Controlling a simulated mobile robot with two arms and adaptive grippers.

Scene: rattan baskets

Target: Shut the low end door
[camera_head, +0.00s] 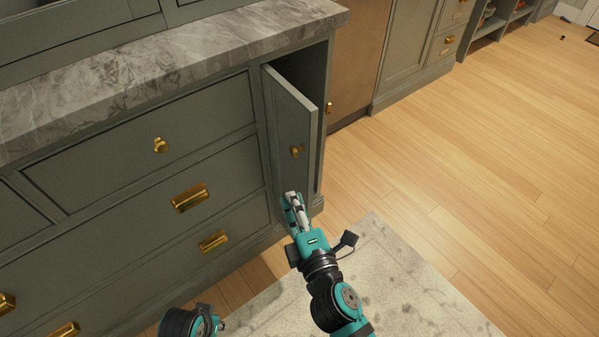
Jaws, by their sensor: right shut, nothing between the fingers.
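The low end door (290,132) is a narrow grey-green door with a round brass knob (297,151) at the end of the lower cabinet. It stands ajar, with a dark gap along its right edge. My right gripper (293,196) is shut and empty, just below the knob and close to the door's lower part. I cannot tell whether its fingertips touch the door. Of my left arm only a dark and teal part shows at the bottom edge; its gripper fingers are not visible.
The cabinet's drawers with brass handles (189,197) lie to the left under a grey marble counter (170,70). A pale rug (400,285) lies on the wooden floor below. The floor (490,160) to the right is open.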

